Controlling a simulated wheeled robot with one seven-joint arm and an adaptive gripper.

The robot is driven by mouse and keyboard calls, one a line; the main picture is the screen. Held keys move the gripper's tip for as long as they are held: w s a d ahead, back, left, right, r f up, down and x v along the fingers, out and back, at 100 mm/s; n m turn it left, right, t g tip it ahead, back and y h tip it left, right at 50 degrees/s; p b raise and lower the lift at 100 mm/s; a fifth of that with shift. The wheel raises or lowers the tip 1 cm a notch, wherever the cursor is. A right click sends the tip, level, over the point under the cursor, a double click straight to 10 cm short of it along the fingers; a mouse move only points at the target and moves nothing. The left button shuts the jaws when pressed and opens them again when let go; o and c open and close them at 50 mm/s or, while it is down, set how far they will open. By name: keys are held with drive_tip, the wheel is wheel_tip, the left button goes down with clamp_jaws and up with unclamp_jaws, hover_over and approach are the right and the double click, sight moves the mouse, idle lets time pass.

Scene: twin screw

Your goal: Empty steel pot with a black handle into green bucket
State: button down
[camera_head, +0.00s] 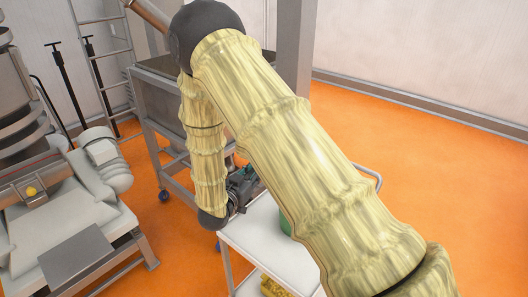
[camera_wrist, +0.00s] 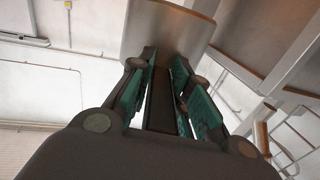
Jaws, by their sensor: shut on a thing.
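My gripper (camera_wrist: 163,88) is shut on the black handle (camera_wrist: 160,100) of the steel pot, with teal pads on both sides of it. The steel pot (camera_wrist: 166,32) shows beyond the fingertips in the wrist view as a smooth curved wall; its opening and contents are not visible. In the head view my gripper (camera_head: 241,185) is above the left back part of a white cart, and the pot is hidden or cannot be made out. A small part of the green bucket (camera_head: 286,222) shows on the cart, mostly hidden behind my arm.
The white cart (camera_head: 258,245) has a metal rail and a yellow item (camera_head: 273,288) on its lower level. A grey metal table (camera_head: 160,110) stands behind it. A large machine (camera_head: 70,200) fills the left side. Orange floor (camera_head: 420,150) is clear on the right.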

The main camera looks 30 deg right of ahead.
drive_tip(key=d+r+m+g, duration=0.1)
drive_tip(key=m, duration=0.1)
drive_tip(key=d+r+m+g+h, duration=0.1)
drive_tip(key=m, duration=0.2)
drive_tip(key=d+r+m+g+p, duration=0.1)
drive_tip(key=m, duration=0.2)
drive_tip(key=shift+d+r+h, duration=0.2)
drive_tip(key=shift+r+h, duration=0.1)
drive_tip(key=shift+m+b, duration=0.5)
drive_tip(key=shift+b, duration=0.15)
drive_tip(key=shift+s+m+b, duration=0.1)
drive_tip(key=shift+m+b, duration=0.4)
drive_tip(key=shift+b, duration=0.1)
drive_tip(key=shift+r, duration=0.15)
drive_tip(key=shift+s+f+m+b, duration=0.2)
drive_tip(key=shift+m+b, duration=0.7)
drive_tip(key=shift+b, duration=0.4)
drive_tip(key=shift+s+d+r+m+b, duration=0.1)
drive_tip(key=shift+m+b, duration=0.4)
drive_tip(key=shift+b, duration=0.05)
